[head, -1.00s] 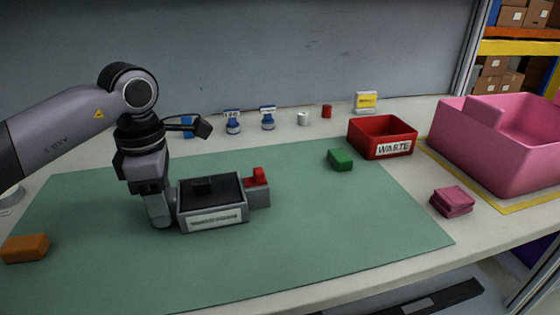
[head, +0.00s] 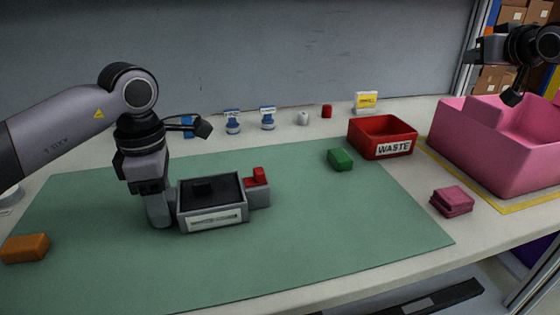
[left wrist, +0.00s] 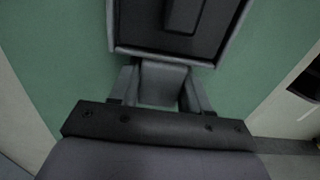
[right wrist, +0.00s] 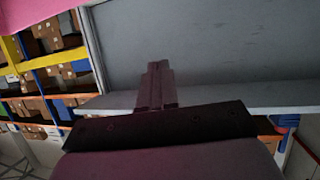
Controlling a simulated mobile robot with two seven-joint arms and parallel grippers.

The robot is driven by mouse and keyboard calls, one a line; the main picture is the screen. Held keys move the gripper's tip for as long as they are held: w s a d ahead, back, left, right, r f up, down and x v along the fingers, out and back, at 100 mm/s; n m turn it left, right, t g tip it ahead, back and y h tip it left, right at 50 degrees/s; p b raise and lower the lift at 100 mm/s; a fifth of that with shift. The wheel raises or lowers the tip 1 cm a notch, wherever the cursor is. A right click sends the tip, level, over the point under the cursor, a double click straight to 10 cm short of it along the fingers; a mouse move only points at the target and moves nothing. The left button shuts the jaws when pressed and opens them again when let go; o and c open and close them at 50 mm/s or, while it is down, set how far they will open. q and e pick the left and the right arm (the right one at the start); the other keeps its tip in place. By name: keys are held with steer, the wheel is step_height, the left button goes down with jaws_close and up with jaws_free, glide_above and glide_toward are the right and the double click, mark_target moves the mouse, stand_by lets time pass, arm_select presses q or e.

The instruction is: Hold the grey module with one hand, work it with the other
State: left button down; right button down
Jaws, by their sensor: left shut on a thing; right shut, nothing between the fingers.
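The grey module (head: 213,219) sits on the green mat (head: 310,255), with a dark recessed top, a white label on its front and a red part (head: 256,177) on the grey block at its right end. My left gripper (head: 162,212) points down at the module's left end and is shut on it. In the left wrist view the fingers (left wrist: 160,88) close around a grey tab of the module (left wrist: 165,52). My right gripper (right wrist: 157,85) is shut and empty in the right wrist view, raised away from the module. In the head view only part of that arm shows, at the upper right.
A red WASTE bin (head: 381,137), a pink bin (head: 480,150) and pink blocks (head: 452,201) stand at the right. A green block (head: 340,159) and an orange block (head: 25,248) lie on the mat. Small bottles (head: 233,122) line the back. The mat's front right is clear.

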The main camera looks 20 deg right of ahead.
mark_target(255, 176)
steer(key=s+a+f+n+g+y, duration=0.1)
steer(key=s+a+f+g+y, duration=0.1)
steer(key=a, duration=0.9)
steer(key=s+a+f+n+g+y, duration=0.1)
steer(key=s+a+g+y, duration=0.3)
steer(key=a, duration=0.8)
steer(key=s+a+f+n+g+y, duration=0.1)
steer(key=s+a+f+g+y, duration=0.1)
steer(key=a, duration=1)
steer(key=shift+s+f+n+g+y, duration=0.45)
steer(key=shift+s+f, duration=0.35)
steer(key=shift+s, duration=0.45)
steer(key=x, duration=1)
steer(key=shift+f, duration=0.15)
steer(key=a, duration=0.2)
steer(key=shift+a, duration=0.95)
steer(key=shift+a, duration=0.1)
